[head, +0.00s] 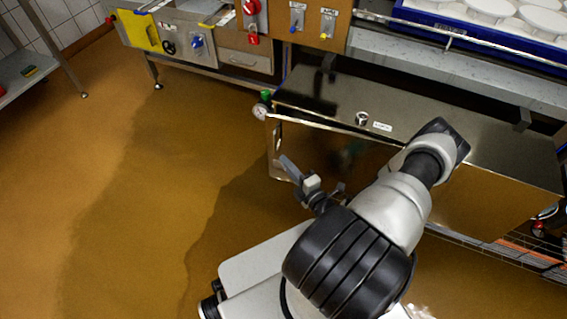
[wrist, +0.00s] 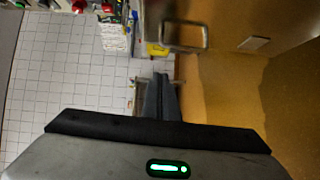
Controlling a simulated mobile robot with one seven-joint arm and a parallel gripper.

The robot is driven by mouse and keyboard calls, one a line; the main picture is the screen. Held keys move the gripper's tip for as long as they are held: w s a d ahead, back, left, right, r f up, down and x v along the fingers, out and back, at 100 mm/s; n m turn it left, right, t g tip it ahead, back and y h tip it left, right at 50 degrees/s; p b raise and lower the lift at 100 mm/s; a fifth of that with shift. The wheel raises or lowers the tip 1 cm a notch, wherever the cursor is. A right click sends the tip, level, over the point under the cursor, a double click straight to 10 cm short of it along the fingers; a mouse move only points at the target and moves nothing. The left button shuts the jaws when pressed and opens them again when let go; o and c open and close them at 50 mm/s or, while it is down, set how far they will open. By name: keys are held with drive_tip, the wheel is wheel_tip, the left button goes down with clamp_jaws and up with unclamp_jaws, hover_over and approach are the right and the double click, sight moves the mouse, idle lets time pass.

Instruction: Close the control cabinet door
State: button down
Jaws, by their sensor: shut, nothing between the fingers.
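The control cabinet (head: 335,88) is a shiny steel box under the counter in the head view. Its front door (head: 283,145) stands slightly ajar, with a dark gap along the top and its left edge standing out from the body. My gripper (head: 287,164) is in front of the door near this left edge, shut and empty. I cannot tell whether it touches the door. My arm covers part of the door's right side. In the wrist view the shut fingers (wrist: 160,94) point ahead, near a brownish panel with a metal handle (wrist: 187,36).
A counter with switches (head: 197,42) and a drawer (head: 246,62) stands behind, to the left. A blue tray of white moulds (head: 480,32) is above the cabinet. A steel table (head: 28,75) is far left. The brown floor to the left is clear.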

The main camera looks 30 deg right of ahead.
drive_tip(key=w+d+b, duration=0.2)
drive_tip(key=w, duration=0.8)
drive_tip(key=shift+f, duration=0.25)
